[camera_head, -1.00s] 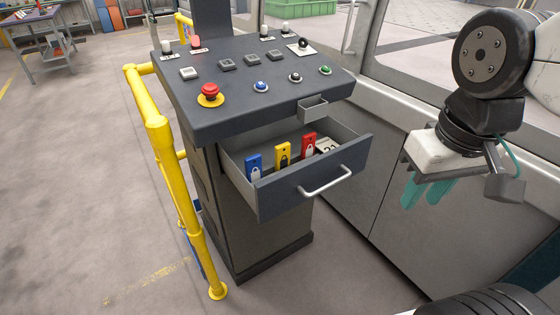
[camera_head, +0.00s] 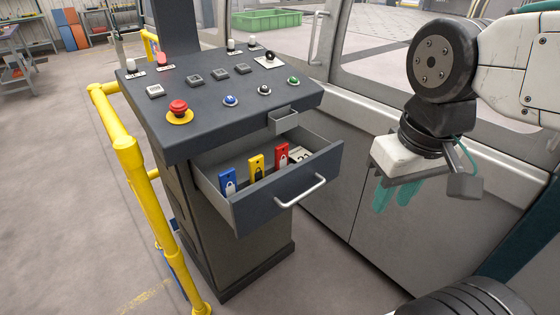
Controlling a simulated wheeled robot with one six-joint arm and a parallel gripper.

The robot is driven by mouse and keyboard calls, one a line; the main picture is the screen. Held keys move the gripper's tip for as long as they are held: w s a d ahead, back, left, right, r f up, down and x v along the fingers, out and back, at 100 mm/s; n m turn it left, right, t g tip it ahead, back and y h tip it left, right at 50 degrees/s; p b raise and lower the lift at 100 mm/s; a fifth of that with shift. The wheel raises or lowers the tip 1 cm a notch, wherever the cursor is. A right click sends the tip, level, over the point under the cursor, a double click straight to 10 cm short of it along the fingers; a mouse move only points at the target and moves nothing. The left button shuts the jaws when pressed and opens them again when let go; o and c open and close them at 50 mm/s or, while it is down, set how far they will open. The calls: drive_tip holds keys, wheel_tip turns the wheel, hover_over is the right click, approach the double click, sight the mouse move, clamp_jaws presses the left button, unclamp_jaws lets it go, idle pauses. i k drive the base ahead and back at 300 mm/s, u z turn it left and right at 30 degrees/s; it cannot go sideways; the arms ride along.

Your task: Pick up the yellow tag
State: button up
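The yellow tag (camera_head: 257,167) stands upright in the open drawer (camera_head: 285,200) of the dark control console, between a blue tag (camera_head: 228,182) and a red tag (camera_head: 281,155). Its lower part is hidden behind the drawer front. My gripper (camera_head: 393,196) has teal fingers pointing down and hangs to the right of the drawer, apart from it. The two fingertips show apart with nothing between them, so it looks open and empty.
The drawer handle (camera_head: 300,190) sticks out at the front. The console top (camera_head: 200,105) with buttons and a red emergency stop (camera_head: 178,110) overhangs the drawer's back. A yellow rail (camera_head: 127,155) stands left; the grey machine (camera_head: 380,225) stands right.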

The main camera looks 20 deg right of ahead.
sight(257, 163)
drive_tip(key=z, duration=3.1)
drive_tip(key=k, duration=0.9)
drive_tip(key=u, duration=2.15)
